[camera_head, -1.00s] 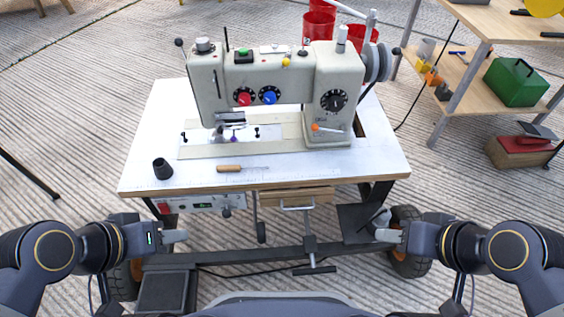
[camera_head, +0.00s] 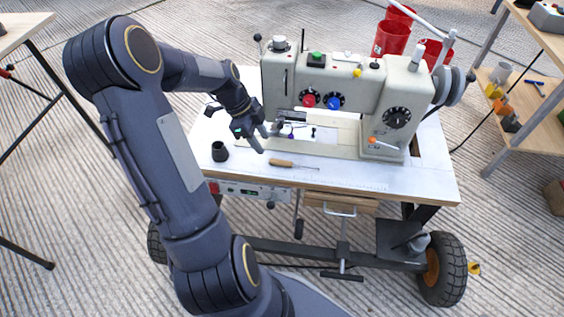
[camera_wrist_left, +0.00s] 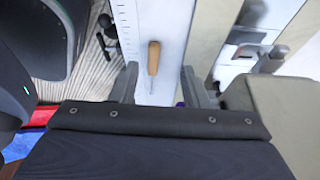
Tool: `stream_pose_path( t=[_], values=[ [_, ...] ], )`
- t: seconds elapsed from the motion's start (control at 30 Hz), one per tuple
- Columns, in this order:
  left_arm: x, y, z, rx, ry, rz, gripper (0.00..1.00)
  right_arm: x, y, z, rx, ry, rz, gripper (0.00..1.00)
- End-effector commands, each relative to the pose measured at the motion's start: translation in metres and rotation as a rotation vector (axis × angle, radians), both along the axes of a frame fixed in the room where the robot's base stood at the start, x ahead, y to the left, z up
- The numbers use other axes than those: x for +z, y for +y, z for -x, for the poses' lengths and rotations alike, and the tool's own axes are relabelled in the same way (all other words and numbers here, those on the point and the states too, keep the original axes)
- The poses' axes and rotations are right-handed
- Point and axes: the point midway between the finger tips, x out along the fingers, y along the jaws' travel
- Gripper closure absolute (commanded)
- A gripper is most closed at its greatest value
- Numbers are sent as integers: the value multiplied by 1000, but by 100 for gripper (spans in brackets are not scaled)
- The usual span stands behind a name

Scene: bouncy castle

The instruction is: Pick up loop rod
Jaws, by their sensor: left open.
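A small tool with a wooden handle and a thin metal shaft, taken as the loop rod (camera_head: 282,163), lies on the white tabletop (camera_head: 350,178) near its front edge. Its handle points left and its shaft right in the head view. In the left wrist view the wooden handle (camera_wrist_left: 153,58) shows between the two fingers, beyond their tips. My left gripper (camera_head: 263,141) is open and empty above the table, just behind and left of the tool, not touching it. My right gripper is out of view.
A large beige sewing machine (camera_head: 335,85) stands on the table close behind and right of the gripper. A black cup (camera_head: 220,152) stands left of the tool. Red buckets (camera_head: 392,38) and a wooden shelf (camera_head: 522,95) are beyond.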

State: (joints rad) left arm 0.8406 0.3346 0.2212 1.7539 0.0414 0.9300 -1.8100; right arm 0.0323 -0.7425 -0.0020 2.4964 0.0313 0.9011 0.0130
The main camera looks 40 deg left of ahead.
Motion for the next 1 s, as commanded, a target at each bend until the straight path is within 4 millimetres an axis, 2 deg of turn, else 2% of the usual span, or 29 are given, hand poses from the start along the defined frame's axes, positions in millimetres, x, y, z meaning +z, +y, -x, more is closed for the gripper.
stream_pose_path(
  t=[0.03,0.23,0.4,0.5,0.77,1.0],
  values=[
    [-9,-3,-1,-3,1,2,58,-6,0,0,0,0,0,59],
    [-25,-11,-1,-2,1,1,58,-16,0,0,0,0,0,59],
    [-49,-25,-1,-2,2,1,58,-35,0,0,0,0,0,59],
    [-59,-29,-4,0,2,1,58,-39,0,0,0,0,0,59],
    [-59,-31,-5,2,0,-1,58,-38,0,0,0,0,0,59],
    [-59,-31,-5,2,1,-1,90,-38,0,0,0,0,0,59]
  ],
)
